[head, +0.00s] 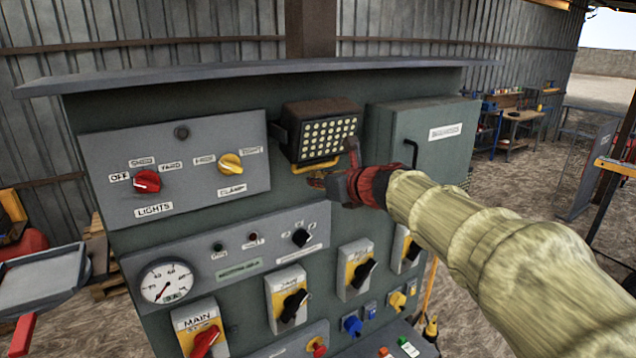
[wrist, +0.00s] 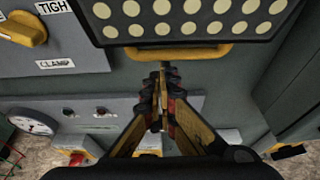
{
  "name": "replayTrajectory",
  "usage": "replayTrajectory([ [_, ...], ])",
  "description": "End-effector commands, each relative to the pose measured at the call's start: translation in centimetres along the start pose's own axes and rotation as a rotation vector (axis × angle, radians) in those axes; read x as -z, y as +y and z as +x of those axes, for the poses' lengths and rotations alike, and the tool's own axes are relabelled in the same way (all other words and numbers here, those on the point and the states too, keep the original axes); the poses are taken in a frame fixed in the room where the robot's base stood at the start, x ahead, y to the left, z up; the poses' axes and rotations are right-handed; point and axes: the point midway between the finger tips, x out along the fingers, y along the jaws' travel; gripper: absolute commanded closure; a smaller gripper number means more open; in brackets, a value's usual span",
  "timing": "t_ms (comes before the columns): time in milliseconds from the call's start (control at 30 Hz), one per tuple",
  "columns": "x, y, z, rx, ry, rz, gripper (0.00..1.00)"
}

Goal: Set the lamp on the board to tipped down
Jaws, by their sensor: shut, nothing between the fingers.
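The lamp (head: 320,132) is a dark box with rows of pale round LEDs, mounted high on the grey-green board (head: 225,235). A yellow handle bar (head: 317,165) runs along its lower edge. In the wrist view the lamp face (wrist: 190,18) fills the top, with the yellow bar (wrist: 180,53) below it. My gripper (head: 345,165) is at the lower right of the lamp in the head view. In the wrist view my gripper (wrist: 160,75) has its fingers together, empty, with the tips just below the middle of the bar. I cannot tell whether they touch it.
A grey cabinet (head: 425,150) with a black handle is right of the lamp. A switch panel (head: 175,170) with red and yellow knobs is to the left. A gauge (head: 166,282) and several rotary switches sit below. A ledge (head: 240,75) overhangs the board.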

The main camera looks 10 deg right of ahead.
Motion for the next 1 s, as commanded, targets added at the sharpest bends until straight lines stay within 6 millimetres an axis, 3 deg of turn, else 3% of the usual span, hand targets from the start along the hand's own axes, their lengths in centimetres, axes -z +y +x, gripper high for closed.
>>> replayTrajectory([
  [1000,-0.07,0.02,0.84,0.000,-0.075,0.000,1.00],
])
